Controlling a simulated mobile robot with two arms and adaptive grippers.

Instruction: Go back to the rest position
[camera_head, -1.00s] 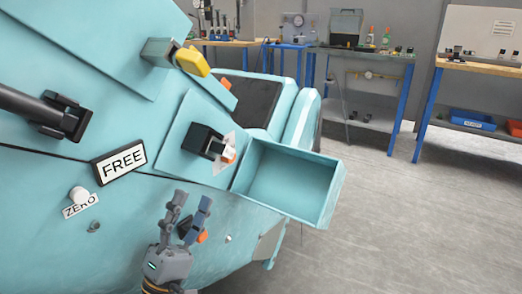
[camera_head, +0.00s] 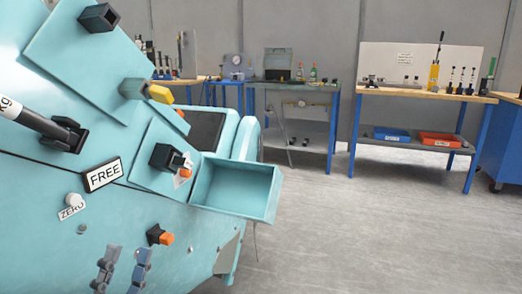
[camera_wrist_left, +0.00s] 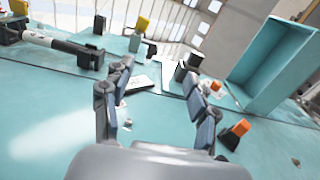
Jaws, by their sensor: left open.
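My left gripper (camera_head: 122,268) shows at the bottom left of the head view, in front of the teal machine panel (camera_head: 150,215). Its two fingers are apart with nothing between them. In the left wrist view the open fingers (camera_wrist_left: 160,105) frame the panel and part of the white FREE plate. My right gripper is not in view. The FREE plate (camera_head: 103,174) sits on the panel above the round ZERO knob (camera_head: 74,200). A black-and-orange part (camera_head: 159,236) sits on the panel to the right of the left gripper, apart from it.
An open teal tray (camera_head: 236,190) juts from the machine's right side. A black-ended lever (camera_head: 62,135) and a yellow-tipped knob (camera_head: 160,94) stick out of the panel. Workbenches (camera_head: 420,95) line the back wall. The grey floor (camera_head: 370,240) at right is clear.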

